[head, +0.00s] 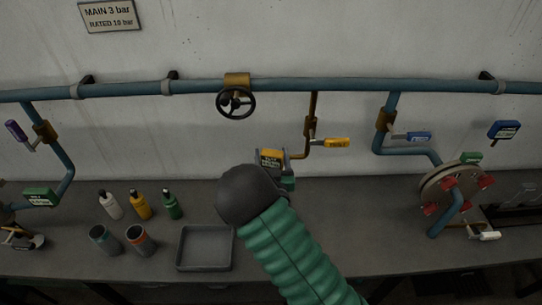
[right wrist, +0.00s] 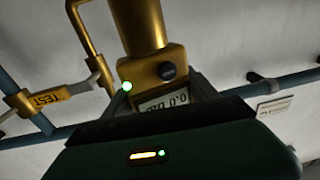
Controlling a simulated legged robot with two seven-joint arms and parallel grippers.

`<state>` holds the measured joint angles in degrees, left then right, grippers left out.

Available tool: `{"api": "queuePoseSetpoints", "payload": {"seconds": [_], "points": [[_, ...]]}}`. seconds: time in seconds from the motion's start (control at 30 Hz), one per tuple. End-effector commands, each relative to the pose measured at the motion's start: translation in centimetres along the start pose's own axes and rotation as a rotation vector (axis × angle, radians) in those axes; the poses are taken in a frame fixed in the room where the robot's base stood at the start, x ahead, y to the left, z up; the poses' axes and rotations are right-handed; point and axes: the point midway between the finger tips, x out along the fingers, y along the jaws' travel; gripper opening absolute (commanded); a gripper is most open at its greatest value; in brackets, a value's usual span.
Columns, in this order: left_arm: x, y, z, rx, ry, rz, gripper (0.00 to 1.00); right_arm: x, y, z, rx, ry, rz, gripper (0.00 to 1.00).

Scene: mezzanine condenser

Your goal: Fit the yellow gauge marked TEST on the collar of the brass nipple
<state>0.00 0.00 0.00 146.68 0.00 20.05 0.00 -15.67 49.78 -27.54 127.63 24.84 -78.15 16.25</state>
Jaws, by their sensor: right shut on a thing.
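My right gripper (head: 272,172) is shut on a yellow gauge (head: 271,158), above the bench near the wall. In the right wrist view the gauge (right wrist: 158,72) has a dark knob and a display reading about 0.0, between the fingers (right wrist: 165,95). A thick yellow-brass cylinder (right wrist: 138,25) stands out from it. The brass pipe (head: 303,154) comes down from the blue main and bends left, ending close beside the gauge. It also shows in the right wrist view (right wrist: 88,40). I cannot tell whether gauge and nipple touch; the collar is not clearly visible. My left gripper is out of view.
A yellow valve lever (head: 338,143) marked TEST juts right of the brass pipe. A handwheel (head: 236,102) hangs from the main, left of the gauge. An empty tray (head: 205,268) and several bottles (head: 140,204) stand on the bench. A flanged disc (head: 452,190) stands at right.

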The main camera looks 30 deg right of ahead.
Motion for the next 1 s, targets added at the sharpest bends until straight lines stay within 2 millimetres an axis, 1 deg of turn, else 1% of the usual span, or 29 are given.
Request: {"api": "queuePoseSetpoints", "payload": {"seconds": [0.1,0.13,0.3,0.33,0.57,0.67,0.77,0.87,1.0], "points": [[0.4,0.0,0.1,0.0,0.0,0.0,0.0,0.0,0.0,0.3,0.001,0.002,0.0,0.11],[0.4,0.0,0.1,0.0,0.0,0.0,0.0,0.0,0.0,0.3,0.001,0.002,0.0,0.69],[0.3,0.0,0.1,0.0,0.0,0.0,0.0,0.0,0.0,0.2,0.0,0.001,0.0,0.91],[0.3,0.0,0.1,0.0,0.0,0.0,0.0,0.0,0.0,0.2,0.0,0.001,0.0,0.93],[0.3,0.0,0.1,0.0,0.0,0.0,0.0,0.0,0.0,0.4,0.0,-0.001,0.0,0.93],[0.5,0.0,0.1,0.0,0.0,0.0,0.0,-0.3,0.0,0.4,0.0,-0.002,0.0,0.93],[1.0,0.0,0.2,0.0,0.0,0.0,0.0,-1.6,-0.1,0.6,0.0,-0.002,-0.001,0.93],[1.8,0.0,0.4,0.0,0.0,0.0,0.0,-3.8,0.0,0.8,0.0,-0.002,0.0,0.93],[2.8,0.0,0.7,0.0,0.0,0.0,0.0,-7.3,-0.1,0.8,0.001,-0.003,-0.001,0.93]]}}
